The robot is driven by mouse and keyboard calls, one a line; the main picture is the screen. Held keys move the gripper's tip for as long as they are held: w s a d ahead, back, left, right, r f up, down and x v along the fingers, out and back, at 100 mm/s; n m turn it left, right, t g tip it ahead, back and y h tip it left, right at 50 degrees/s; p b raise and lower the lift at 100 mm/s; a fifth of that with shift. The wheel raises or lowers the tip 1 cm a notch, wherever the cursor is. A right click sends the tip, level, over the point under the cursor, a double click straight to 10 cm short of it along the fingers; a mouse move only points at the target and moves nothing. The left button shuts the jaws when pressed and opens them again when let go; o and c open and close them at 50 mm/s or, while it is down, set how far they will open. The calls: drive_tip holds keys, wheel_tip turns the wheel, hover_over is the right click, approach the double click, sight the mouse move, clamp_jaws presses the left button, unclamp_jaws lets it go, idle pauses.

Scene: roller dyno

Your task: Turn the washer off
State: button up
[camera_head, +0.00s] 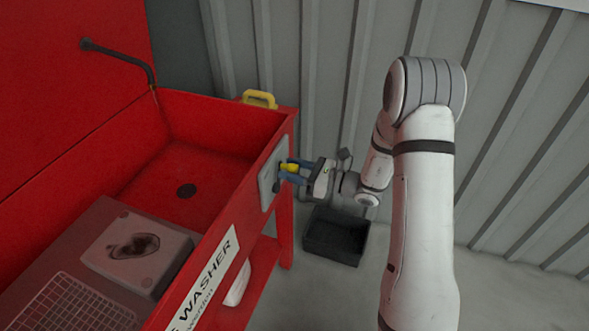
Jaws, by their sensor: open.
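The red parts washer (255,148) stands on the left with its lid up. A grey control plate (268,181) is on its outer front wall, near the right end. A yellow knob or switch (289,168) shows at this plate. A small dark part (276,186) sits on the plate just below the fingers. The fingers hide some of the plate.
A yellow handle (259,98) is on the washer's far rim. A dark spout (120,62) hangs over the basin. A metal part (138,251) and wire basket (62,306) lie on the washer's shelf. A black bin (336,236) stands on the floor below my gripper, near the corrugated wall.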

drive_tip(key=shift+c, duration=0.2)
clamp_jaws()
idle(0.3)
